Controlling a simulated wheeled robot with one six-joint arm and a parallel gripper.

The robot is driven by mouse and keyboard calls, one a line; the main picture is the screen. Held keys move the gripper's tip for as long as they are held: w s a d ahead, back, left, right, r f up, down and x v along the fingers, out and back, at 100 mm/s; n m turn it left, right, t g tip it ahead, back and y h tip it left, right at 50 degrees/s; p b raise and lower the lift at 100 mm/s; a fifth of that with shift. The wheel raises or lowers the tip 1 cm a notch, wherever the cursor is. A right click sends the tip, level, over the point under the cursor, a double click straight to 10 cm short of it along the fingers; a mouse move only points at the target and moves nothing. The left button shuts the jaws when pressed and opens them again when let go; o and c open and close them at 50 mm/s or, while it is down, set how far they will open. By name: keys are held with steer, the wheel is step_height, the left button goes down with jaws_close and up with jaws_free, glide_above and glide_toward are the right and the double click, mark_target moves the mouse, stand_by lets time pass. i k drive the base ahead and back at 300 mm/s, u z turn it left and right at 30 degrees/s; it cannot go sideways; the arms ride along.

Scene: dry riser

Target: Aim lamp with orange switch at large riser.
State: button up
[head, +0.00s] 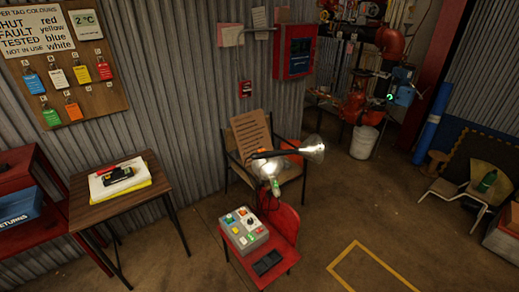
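A lamp with a black arm and a silver, cone-shaped head (313,148) reaches right above a red seat in the middle. Its head faces right, roughly level. A small orange patch shows behind its arm; I cannot tell whether it is a switch. Just below is a bright, lit lamp (268,168) with a small green part under it. Red riser pipework stands at the back right, with a thick upper pipe (390,42) and a lower red body (355,102). I cannot tell which piece is the large riser. My gripper is not in view.
The red seat (286,222) bears a grey box (243,230) with coloured buttons and a dark pad. A small table (87,208) stands left. A white bucket (364,141) stands below the pipes. Floor at front right is clear.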

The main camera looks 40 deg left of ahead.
mark_target(312, 148)
steer(key=u, duration=1.7)
steer(key=k, duration=0.35)
steer(key=u, duration=1.35)
steer(key=i, duration=1.9)
steer(key=z, duration=1)
steer(key=i, duration=0.9)
steer(key=z, duration=1.2)
steer(key=i, duration=0.3)
steer(key=z, duration=0.3)
